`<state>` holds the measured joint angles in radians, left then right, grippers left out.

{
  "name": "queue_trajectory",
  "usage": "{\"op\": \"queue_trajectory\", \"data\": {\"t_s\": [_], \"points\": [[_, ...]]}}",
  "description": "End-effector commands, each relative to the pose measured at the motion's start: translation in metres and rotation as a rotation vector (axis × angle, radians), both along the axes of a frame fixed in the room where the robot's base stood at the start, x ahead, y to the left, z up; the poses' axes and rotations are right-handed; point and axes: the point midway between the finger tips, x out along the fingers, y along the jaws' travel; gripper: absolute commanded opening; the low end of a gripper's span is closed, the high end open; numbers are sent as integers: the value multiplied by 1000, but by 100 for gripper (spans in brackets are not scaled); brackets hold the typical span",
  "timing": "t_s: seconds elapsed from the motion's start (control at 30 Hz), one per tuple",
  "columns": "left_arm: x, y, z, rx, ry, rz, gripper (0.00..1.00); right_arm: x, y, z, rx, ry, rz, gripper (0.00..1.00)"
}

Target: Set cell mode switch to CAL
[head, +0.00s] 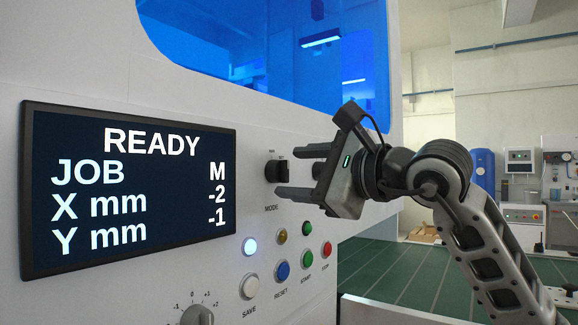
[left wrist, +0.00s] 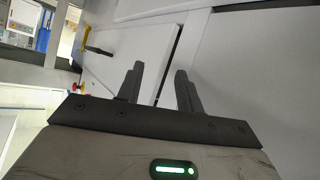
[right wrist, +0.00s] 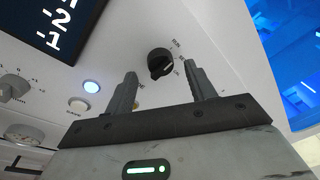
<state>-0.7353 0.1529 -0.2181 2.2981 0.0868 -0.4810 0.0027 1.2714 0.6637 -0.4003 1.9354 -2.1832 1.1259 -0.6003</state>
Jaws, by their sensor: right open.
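The mode switch (head: 271,170) is a black rotary knob on the white panel, above the word MODE. My right gripper (head: 290,172) is at the knob in the head view, its two fingers pointing at the panel, one above and one below. In the right wrist view the knob (right wrist: 160,63) shows beyond and between the open fingertips (right wrist: 163,82), with small position labels around it that are too small to read surely. Contact with the knob is not visible. My left gripper (left wrist: 155,80) is open and empty, seen only in the left wrist view.
A display (head: 130,185) reads READY, JOB M, X mm -2, Y mm -1. Another dial (head: 197,315) is at lower left.

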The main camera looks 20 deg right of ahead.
Motion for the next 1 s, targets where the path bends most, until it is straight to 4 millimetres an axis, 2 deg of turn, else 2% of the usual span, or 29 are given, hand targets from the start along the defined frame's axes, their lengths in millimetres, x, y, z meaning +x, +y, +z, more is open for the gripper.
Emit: {"op": "queue_trajectory", "data": {"t_s": [0.2,0.53,0.57,0.7,1.0], "points": [[2,-1,0,-7,7,6,36,19,11,1,1,0,1,55],[6,-2,3,-9,-3,6,36,21,12,0,0,-1,-1,55],[6,-2,3,-9,-3,6,36,21,12,0,0,-1,-1,49],[5,-3,3,-10,-2,5,36,21,12,0,0,0,0,12],[4,-2,1,-6,1,1,36,21,13,-1,14,12,0,12]]}}
